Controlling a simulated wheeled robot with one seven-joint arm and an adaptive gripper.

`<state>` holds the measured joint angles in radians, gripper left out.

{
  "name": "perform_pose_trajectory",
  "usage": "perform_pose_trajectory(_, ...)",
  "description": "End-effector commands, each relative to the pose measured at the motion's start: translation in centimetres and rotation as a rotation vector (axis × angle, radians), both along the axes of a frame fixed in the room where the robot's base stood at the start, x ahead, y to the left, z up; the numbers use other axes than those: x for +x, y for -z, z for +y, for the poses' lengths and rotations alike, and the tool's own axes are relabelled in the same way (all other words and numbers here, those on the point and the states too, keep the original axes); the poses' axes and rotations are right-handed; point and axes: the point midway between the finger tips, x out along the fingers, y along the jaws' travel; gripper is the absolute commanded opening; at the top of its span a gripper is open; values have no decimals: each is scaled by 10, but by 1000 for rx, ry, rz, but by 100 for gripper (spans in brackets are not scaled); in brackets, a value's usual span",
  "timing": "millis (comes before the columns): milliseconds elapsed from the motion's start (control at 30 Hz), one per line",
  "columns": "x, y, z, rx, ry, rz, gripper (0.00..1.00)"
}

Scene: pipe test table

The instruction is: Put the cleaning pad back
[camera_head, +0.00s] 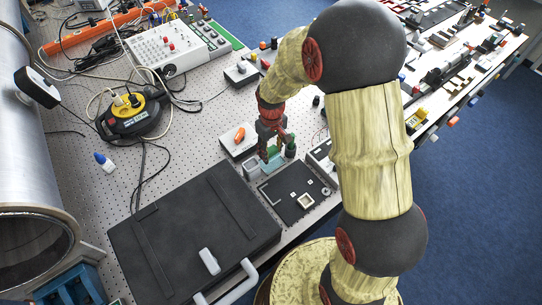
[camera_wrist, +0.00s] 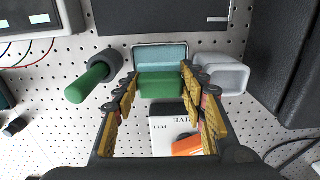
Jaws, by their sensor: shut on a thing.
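The cleaning pad (camera_wrist: 160,86) is a green block between my fingertips in the wrist view. My gripper (camera_wrist: 159,80) is shut on it, with one finger at each side. A pale teal rectangle with a grey rim (camera_wrist: 160,57) lies directly beyond the green block; I cannot tell whether it is part of the pad or a separate holder, or whether they touch. In the head view, my gripper (camera_head: 275,147) points down at the perforated table, with the green pad (camera_head: 271,157) low between its fingers. The fingers partly hide the pad.
A grey open cup (camera_wrist: 221,74) stands close right of the pad in the wrist view. A green-handled tool in a dark round holder (camera_wrist: 96,82) is at left. A white box with an orange switch (camera_head: 240,139), a black board (camera_head: 296,193) and a black case (camera_head: 190,235) are nearby.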

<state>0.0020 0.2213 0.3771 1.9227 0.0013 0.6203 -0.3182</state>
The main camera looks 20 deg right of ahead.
Motion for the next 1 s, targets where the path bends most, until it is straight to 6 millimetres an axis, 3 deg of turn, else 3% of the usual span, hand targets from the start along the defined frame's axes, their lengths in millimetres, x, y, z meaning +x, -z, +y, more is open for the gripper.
perform_pose_trajectory(300,0,35,0,0,0,1,18)
perform_pose_trajectory(667,0,40,0,0,0,0,18)
perform_pose_trajectory(700,0,40,0,0,0,0,42)
perform_pose_trajectory(833,0,40,0,0,0,0,49)
perform_pose_trajectory(1000,0,39,0,0,0,0,49)
